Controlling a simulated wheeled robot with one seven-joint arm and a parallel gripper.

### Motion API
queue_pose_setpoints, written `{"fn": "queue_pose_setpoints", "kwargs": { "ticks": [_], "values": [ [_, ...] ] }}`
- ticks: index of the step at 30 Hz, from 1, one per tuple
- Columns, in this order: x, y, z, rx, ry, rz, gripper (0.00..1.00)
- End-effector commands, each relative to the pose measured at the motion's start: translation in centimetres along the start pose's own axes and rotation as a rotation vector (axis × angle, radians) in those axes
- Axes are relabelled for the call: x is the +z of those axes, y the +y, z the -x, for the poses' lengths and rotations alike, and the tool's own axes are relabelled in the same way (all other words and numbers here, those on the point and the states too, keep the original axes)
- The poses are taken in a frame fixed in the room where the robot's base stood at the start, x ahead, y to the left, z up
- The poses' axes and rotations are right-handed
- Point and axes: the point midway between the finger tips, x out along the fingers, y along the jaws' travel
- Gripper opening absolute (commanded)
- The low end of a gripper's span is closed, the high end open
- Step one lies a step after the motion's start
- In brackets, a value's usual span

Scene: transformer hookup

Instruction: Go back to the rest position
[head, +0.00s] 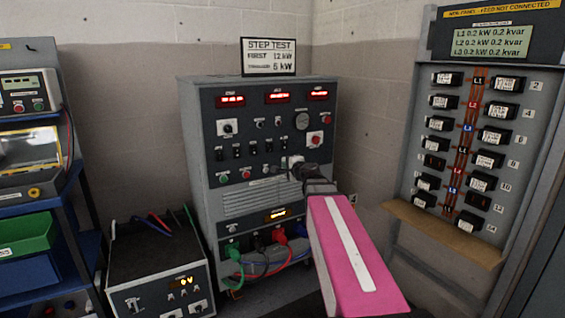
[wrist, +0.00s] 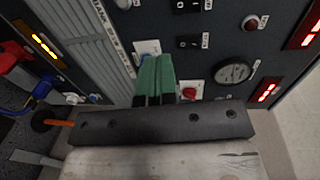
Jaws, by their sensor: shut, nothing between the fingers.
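My gripper (head: 300,172) is in front of the lower control rows of the grey test cabinet (head: 205,210) in the head view. My pink arm reaches up to it from the lower right. In the wrist view the green fingers (wrist: 155,78) are together with nothing between them. Their tips are close to the panel, over or beside a white-plated control (wrist: 147,48); I cannot tell whether they touch it. A red knob (wrist: 189,93) and a round dial (wrist: 233,72) are to the right of the fingers.
A breaker panel (head: 468,150) with a wooden ledge (head: 440,230) stands at the right. A box with a lit display (head: 165,290) and a blue shelf (head: 85,245) are at the left. Coloured cables (head: 262,268) hang at the cabinet's foot. A step test sign (head: 269,57) stands on top.

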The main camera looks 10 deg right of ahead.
Motion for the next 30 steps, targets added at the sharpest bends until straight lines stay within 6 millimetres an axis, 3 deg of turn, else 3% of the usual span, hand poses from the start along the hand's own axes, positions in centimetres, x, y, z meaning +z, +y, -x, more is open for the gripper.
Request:
{"fn": "queue_pose_setpoints", "kwargs": {
  "ticks": [10,14,17,23,26,30],
  "values": [
    [0.0,0.1,0.1,0.002,-0.002,0.002,0.00],
    [1.0,1.6,0.2,0.041,-0.031,0.048,0.00],
    [2.6,4.5,0.5,0.119,-0.090,0.137,0.00],
    [7.1,14.1,2.7,0.384,-0.293,0.413,0.00],
    [8.9,19.7,5.1,0.551,-0.420,0.560,0.00],
    [10.5,26.9,9.7,0.804,-0.609,0.758,0.00]
  ]
}}
